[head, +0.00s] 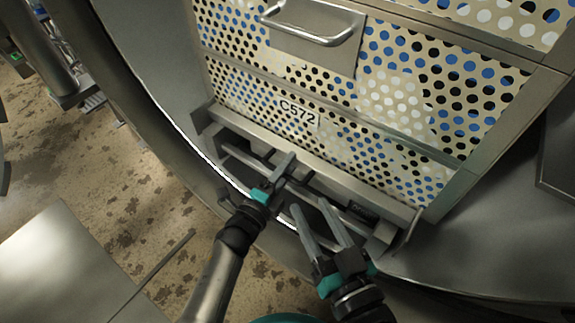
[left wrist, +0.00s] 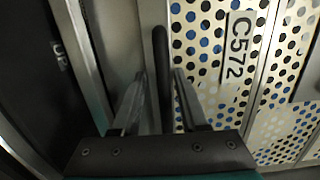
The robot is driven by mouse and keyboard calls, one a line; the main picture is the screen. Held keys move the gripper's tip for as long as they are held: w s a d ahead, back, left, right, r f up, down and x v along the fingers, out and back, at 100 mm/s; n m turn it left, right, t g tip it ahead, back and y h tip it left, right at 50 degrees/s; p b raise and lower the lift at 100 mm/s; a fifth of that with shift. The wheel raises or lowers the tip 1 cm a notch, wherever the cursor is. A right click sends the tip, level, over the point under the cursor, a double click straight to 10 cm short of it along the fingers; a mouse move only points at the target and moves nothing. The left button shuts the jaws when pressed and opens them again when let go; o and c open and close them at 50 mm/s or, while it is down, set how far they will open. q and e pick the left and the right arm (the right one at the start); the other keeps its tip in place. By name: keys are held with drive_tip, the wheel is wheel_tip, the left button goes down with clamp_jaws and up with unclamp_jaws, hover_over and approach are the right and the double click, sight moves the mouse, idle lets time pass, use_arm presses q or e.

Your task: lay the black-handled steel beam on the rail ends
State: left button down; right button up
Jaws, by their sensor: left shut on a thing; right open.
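The steel beam (head: 352,186) is a long pale bar lying slantwise along the foot of the perforated crate. Its black handle (left wrist: 161,62) shows as a dark bar between the fingers in the left wrist view. My left gripper (head: 289,158) is shut on this handle, and its fingers hide part of the beam. The rail ends show only in part below the beam; a steel end piece (head: 384,236) stands at the lower right. I cannot tell whether the beam touches them. My right gripper (head: 318,212) is open and empty, just below the beam.
The perforated crate (head: 390,97), labelled C572, stands close behind the beam. The curved steel vessel wall (head: 470,245) surrounds it. A metal plate (head: 60,265) lies at the lower left, with stained floor (head: 140,215) beside it.

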idle(0.7)
use_arm(q)
drive_tip(key=shift+c, duration=1.8)
unclamp_jaws()
drive_tip(key=shift+f, duration=0.1)
drive_tip(key=shift+s+f, duration=0.1)
drive_tip(key=shift+f, duration=0.25)
drive_tip(key=shift+r+p+v, duration=0.2)
drive_tip(key=shift+p+v, duration=0.35)
drive_tip(key=shift+v, duration=0.7)
drive_tip(key=p+v, duration=0.3)
drive_tip(key=v, duration=0.9)
drive_tip(key=shift+s+a+p, duration=0.2)
drive_tip(key=shift+a+p, duration=0.05)
drive_tip(key=shift+p, duration=0.15)
use_arm(e)
drive_tip(key=s+d+f+g+h, duration=0.1)
drive_tip(key=d+f+g+h, duration=0.2)
drive_tip(key=d+g, duration=0.4)
drive_tip(key=shift+s+d+f+n+g+h, duration=0.15)
drive_tip(key=shift+s+d+n+g+h, duration=0.1)
drive_tip(key=shift+n+g+h, duration=0.25)
